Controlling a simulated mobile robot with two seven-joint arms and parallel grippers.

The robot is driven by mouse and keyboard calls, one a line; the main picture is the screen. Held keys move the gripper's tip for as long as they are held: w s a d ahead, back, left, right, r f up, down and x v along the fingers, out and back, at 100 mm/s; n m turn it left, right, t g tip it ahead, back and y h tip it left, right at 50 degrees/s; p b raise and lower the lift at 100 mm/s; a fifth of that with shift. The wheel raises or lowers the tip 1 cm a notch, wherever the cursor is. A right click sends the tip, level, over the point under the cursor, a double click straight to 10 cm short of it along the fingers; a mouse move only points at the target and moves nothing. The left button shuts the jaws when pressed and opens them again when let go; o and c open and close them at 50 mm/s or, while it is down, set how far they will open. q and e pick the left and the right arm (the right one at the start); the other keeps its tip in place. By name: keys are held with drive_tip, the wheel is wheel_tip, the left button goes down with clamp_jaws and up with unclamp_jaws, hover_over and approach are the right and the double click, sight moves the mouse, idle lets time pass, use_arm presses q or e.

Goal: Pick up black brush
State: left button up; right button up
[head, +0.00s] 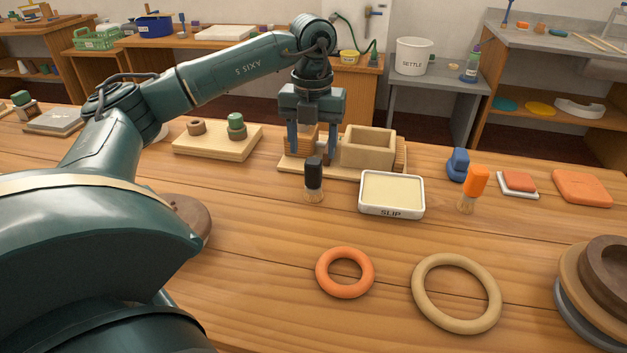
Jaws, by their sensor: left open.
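The black brush (314,173) stands upright on the wooden table, bristles down, left of the white slip tray (391,195). My left gripper (312,152) points down with its fingers apart, behind and above the brush. A ribbed wooden block (300,139) shows at its fingers; I cannot tell whether they touch it. Nothing is visibly held. The brush's black handle overlaps the lower part of the gripper area in the picture. My right gripper does not show.
An open wooden box (368,148) stands on a board behind the tray. An orange brush (472,188) and a blue tool (458,164) stand right of the tray. An orange ring (345,272) and a tan ring (456,294) lie in front. Bare table lies left of the brush.

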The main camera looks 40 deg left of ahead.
sight(313, 161)
use_arm(q)
drive_tip(key=f, duration=0.5)
drive_tip(key=shift+s+d+f, duration=0.1)
drive_tip(key=shift+d+f, duration=0.05)
drive_tip(key=shift+d, duration=0.05)
drive_tip(key=c, duration=1.1)
